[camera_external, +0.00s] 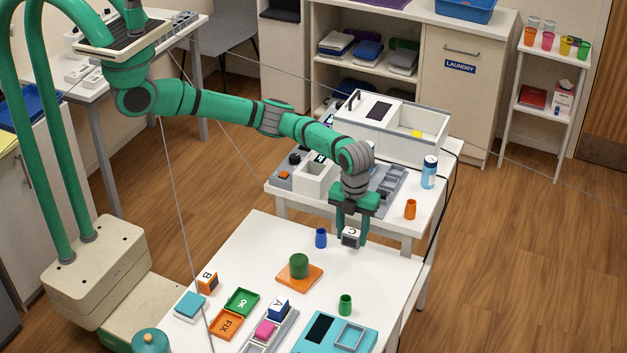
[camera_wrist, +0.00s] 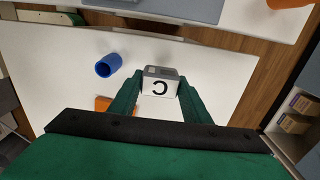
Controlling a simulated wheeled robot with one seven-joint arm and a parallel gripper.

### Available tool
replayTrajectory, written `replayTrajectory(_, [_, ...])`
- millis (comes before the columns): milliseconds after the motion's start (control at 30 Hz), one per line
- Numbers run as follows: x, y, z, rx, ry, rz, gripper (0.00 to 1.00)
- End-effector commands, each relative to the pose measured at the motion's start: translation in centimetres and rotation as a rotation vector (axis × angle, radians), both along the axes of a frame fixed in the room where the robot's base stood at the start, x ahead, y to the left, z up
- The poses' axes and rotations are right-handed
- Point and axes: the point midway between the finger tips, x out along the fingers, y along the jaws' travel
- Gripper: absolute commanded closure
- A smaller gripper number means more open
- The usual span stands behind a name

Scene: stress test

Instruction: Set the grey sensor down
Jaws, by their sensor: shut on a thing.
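The grey sensor (camera_external: 351,237), a small block with a white face lettered C, is between the fingers of my gripper (camera_external: 354,222). In the wrist view the sensor (camera_wrist: 160,84) sits between the two green fingertips (camera_wrist: 157,92), its C upside down. It is over the far part of the white front table (camera_external: 235,248) and looks raised above it; its exact height is hard to tell. A blue sensor lettered A (camera_external: 279,309) stands in a grey rack (camera_external: 254,346), and an orange sensor lettered B (camera_external: 207,281) is at the table's left.
A blue cup (camera_external: 321,238) is close left of my gripper. A green cylinder (camera_external: 299,266) on an orange plate, a green cup (camera_external: 345,305), a green OK tray (camera_external: 242,301), an orange FIX tray (camera_external: 226,324) and a turquoise device (camera_external: 367,334) occupy the table. Bare tabletop lies between them.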

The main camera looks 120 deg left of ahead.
Motion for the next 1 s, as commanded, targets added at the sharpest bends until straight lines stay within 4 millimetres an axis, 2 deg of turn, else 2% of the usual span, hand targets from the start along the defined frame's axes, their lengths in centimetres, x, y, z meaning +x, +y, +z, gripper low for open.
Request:
replayTrajectory(167, [0.7, 0.1, -0.9, 0.001, 0.0, 0.0, 0.81])
replayTrajectory(400, [0.6, 0.2, -3.7, 0.001, 0.0, 0.0, 0.81])
replayTrajectory(767, [0.6, 0.1, -4.1, 0.0, 0.0, 0.0, 0.81])
replayTrajectory(800, [0.6, 0.1, -4.1, 0.001, 0.0, 0.0, 0.5])
replayTrajectory(833, [0.6, 0.1, -4.1, 0.001, 0.0, 0.0, 0.42])
replayTrajectory(867, [0.6, 0.1, -4.1, 0.001, 0.0, 0.0, 0.38])
replayTrajectory(1000, [0.6, 0.1, -4.1, 0.001, 0.0, 0.0, 0.38])
